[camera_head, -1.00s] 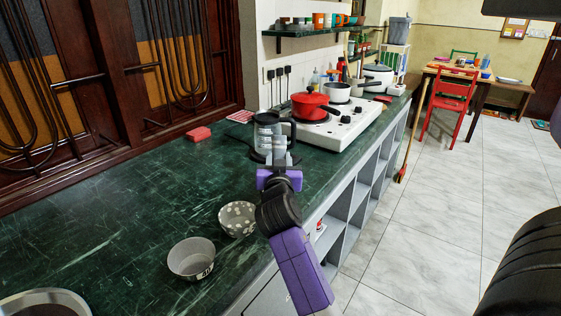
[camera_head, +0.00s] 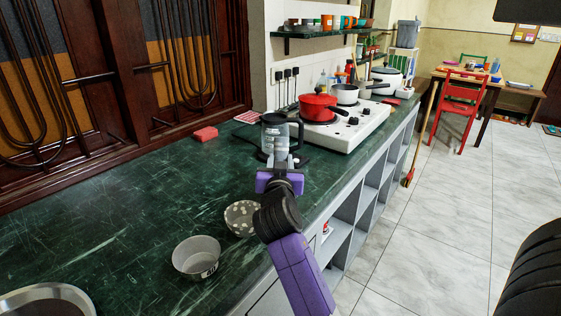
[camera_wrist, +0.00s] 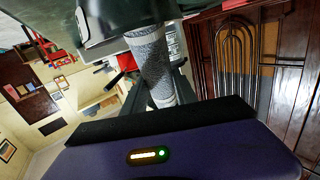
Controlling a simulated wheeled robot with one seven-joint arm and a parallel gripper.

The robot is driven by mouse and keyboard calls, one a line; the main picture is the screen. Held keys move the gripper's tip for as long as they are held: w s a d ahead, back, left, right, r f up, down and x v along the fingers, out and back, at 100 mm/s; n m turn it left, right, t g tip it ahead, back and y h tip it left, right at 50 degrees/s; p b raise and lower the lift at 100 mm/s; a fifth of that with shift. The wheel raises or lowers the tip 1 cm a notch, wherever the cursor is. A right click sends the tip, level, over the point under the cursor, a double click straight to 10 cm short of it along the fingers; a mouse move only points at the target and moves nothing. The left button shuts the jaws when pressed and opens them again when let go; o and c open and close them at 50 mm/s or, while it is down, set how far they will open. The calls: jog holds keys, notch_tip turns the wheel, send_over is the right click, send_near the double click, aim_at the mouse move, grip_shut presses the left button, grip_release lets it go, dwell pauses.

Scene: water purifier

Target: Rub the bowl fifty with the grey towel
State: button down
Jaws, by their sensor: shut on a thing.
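My gripper (camera_head: 280,170) is above the green counter, in front of the glass kettle (camera_head: 276,138) in the head view. It is shut on a rolled, speckled grey thing that looks like the grey towel (camera_wrist: 151,62), standing between the fingers in the wrist view. In the head view the towel is mostly hidden by the gripper and blends with the kettle behind. A plain grey bowl (camera_head: 196,260) with small dark marks near its base stands at the front left. A spotted bowl (camera_head: 238,220) stands nearer my arm.
The green counter (camera_head: 110,235) is clear to the left. A round metal-rimmed basin (camera_head: 48,292) is at the lower left. A red pot (camera_head: 318,107) sits on the white stove (camera_head: 350,130). A broom (camera_head: 421,132) leans on the counter edge.

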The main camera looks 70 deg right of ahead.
jog(key=shift+s+a, duration=0.15)
jog(key=shift+s, duration=0.6)
jog(key=shift+s+x, duration=0.25)
jog(key=shift+x, duration=0.9)
jog(key=shift+w+b, duration=0.3)
jog(key=shift+w, duration=0.2)
jog(key=shift+w+a, duration=0.25)
jog(key=shift+a, duration=0.1)
jog(key=shift+s, duration=0.1)
